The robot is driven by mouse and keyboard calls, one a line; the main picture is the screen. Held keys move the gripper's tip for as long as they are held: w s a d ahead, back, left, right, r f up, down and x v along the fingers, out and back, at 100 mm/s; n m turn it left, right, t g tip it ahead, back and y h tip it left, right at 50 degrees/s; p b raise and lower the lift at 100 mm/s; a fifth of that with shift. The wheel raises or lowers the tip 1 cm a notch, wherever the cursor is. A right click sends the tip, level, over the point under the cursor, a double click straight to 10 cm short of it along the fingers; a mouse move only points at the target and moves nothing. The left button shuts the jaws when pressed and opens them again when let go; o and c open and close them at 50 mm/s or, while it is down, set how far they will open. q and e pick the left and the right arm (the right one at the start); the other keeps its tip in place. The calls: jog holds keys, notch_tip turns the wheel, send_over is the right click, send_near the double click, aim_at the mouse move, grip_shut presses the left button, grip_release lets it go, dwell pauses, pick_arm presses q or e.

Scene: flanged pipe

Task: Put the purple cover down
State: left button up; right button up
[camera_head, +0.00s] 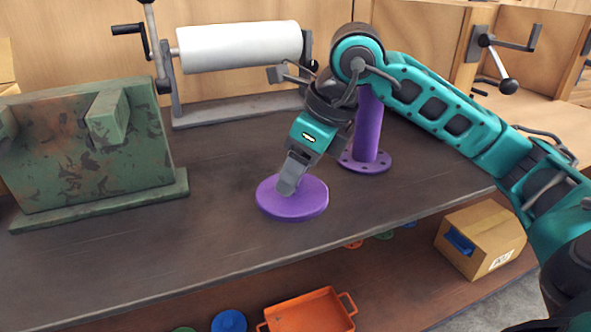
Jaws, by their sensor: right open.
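The purple cover (312,202) is a flat round disc that appears to lie on the dark tabletop. My right gripper (287,188) points down at the cover, with its fingertips at the disc's upper surface or edge. Its jaws are open. I cannot tell whether the fingers touch the cover. A purple flanged pipe (367,140) stands upright on the table behind the gripper, its round base with bolt holes on the tabletop. My right arm hides the pipe's top. My left gripper is not in view.
A worn green metal stand (85,150) is at the left of the table (130,270). A white roll (240,47) with a crank stands at the back. Below are an orange tray (310,312), a blue disc (229,321) and a cardboard box (490,238). The table's front middle is clear.

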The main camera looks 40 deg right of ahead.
jog(key=p+v, duration=0.2)
jog(key=v, duration=0.9)
jog(key=shift+p, duration=0.3)
jog(key=shift+s+r, duration=0.1)
